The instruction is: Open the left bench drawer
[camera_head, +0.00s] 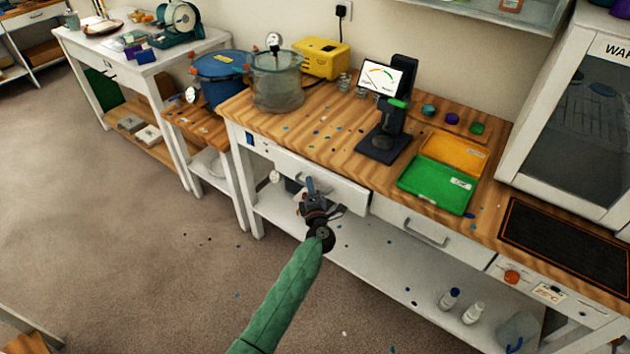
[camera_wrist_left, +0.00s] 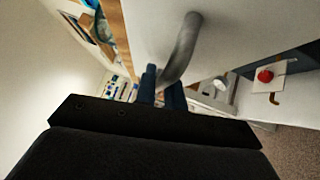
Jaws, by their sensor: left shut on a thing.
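The left bench drawer (camera_head: 340,190) has a white front under the wooden worktop. Its front lies close under the worktop edge, and I cannot tell whether a small gap stands behind it. My left gripper (camera_head: 311,188) is at this front, shut on the grey bar handle (camera_wrist_left: 184,48). In the left wrist view the blue fingers (camera_wrist_left: 163,88) are around the lower end of the handle. In the head view the gripper hides most of the handle. My right gripper is not in view.
The right drawer (camera_head: 445,243) has its own handle (camera_head: 426,234). A clear pot (camera_head: 277,85), a black stand (camera_head: 383,140) and a green tray (camera_head: 436,185) stand on the worktop (camera_head: 300,130). Bottles (camera_head: 449,298) stand on the lower shelf. The floor in front (camera_head: 130,220) is mostly clear.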

